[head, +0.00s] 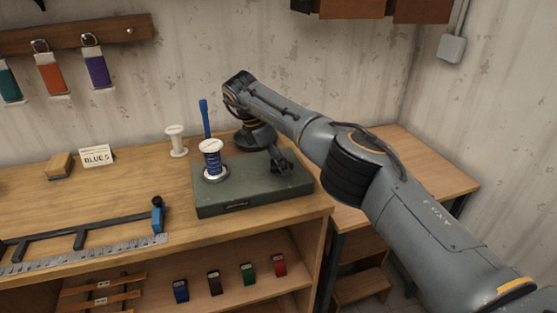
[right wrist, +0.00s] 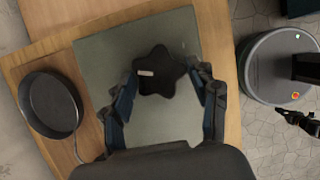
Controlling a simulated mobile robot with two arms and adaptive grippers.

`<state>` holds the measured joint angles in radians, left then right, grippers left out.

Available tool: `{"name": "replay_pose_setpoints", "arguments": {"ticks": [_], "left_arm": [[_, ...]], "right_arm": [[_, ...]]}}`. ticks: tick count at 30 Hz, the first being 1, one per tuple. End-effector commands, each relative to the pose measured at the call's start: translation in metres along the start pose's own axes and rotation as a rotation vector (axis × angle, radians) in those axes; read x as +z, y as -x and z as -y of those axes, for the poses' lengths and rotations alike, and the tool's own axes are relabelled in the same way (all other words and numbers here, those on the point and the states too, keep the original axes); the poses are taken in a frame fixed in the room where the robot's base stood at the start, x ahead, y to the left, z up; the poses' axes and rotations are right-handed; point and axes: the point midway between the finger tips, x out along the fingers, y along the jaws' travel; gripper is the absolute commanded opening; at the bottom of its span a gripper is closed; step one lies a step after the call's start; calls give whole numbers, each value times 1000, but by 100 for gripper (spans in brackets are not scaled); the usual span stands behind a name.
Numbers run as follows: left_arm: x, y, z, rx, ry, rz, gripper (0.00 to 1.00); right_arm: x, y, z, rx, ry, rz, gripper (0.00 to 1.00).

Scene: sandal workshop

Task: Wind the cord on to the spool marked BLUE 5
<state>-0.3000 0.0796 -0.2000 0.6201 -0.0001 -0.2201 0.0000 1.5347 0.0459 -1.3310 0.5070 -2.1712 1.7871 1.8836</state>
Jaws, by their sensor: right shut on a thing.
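A spool with a white top and blue cord (head: 212,157) stands upright on a flat green box (head: 252,203). I cannot read a mark on it. A white spool (head: 176,140) without visible cord stands behind it on the bench. A card reading BLUE 5 (head: 97,156) stands to the left. My right gripper (head: 284,172) is low over the right part of the box. In the right wrist view its fingers (right wrist: 168,98) are shut on a black star-shaped knob (right wrist: 160,74) on the box's grey-green top (right wrist: 105,55). My left gripper is out of view.
A blue upright rod (head: 205,117) stands behind the spools. A ruler (head: 95,257) and black bar with a blue end lie at the front left. A wooden block (head: 59,166) sits by the card. A round black dish (right wrist: 53,103) is beside the box. The bench's middle left is clear.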

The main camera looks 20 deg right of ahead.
Motion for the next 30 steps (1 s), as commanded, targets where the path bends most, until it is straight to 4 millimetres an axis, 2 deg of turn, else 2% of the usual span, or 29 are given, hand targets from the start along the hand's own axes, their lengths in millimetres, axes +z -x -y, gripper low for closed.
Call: {"name": "replay_pose_setpoints", "arguments": {"ticks": [8, 9, 11, 12, 23, 26, 30], "left_arm": [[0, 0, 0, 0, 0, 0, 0], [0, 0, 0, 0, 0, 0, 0], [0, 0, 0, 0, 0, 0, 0], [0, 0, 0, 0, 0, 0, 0], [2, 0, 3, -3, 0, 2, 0], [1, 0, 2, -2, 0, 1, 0], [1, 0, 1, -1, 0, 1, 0]], "right_arm": [[0, 1, -1, 5, 0, 0, 28], [0, 1, -1, 5, 0, 0, 68], [0, 1, -1, 4, 0, 0, 80], [0, 1, -1, 4, 0, 0, 83], [0, 4, -1, 3, 1, 0, 83], [0, 16, -1, 4, 1, 0, 83], [0, 41, -1, 5, -1, 0, 83]]}}
